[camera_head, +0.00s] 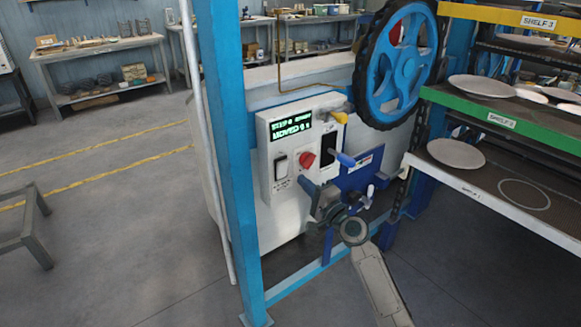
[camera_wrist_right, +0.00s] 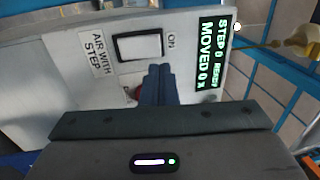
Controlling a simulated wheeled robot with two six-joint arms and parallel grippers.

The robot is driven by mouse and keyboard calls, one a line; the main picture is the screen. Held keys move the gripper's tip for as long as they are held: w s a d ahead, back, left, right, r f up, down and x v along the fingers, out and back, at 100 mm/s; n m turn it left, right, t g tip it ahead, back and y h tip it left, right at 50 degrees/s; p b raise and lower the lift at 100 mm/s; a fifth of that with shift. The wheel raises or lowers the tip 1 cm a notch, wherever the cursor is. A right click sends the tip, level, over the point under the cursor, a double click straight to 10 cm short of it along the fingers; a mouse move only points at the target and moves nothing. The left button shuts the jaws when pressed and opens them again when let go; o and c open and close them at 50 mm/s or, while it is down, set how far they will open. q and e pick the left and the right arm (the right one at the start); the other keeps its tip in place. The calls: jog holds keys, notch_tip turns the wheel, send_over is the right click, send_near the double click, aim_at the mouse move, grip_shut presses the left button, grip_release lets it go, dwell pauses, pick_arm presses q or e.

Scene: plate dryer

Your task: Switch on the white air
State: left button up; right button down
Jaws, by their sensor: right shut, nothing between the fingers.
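The white air switch (camera_head: 280,164) is a white rocker in a dark frame at the lower left of the control panel. In the wrist view the switch (camera_wrist_right: 139,46) lies just beyond my fingertips, between an "AIR WITH STEP" label (camera_wrist_right: 103,51) and the word "ON". My right gripper (camera_head: 304,183) is in front of the panel, below and right of the switch in the head view. Its blue fingers (camera_wrist_right: 159,68) are together and empty. I cannot tell whether they touch the panel. My left gripper is not in view.
A red knob (camera_head: 303,158) sits right of the switch and is mostly hidden by my fingers in the wrist view. A blue post (camera_head: 228,150) stands left; plate shelves (camera_head: 500,205) stand right.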

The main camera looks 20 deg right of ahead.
aim_at(284, 163)
jog(key=x, duration=0.7)
jog(key=shift+p, duration=0.4)
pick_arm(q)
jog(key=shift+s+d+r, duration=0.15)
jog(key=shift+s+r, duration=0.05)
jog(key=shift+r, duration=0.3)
pick_arm(e)
jog(key=shift+s, duration=0.1)
jog(key=r+p, duration=0.1)
jog(key=p, duration=0.3)
jog(key=shift+w+a+r+g, duration=0.1)
jog(key=shift+w+g, duration=0.25)
jog(key=shift+g, duration=0.05)
jog(key=shift+f, duration=0.4)
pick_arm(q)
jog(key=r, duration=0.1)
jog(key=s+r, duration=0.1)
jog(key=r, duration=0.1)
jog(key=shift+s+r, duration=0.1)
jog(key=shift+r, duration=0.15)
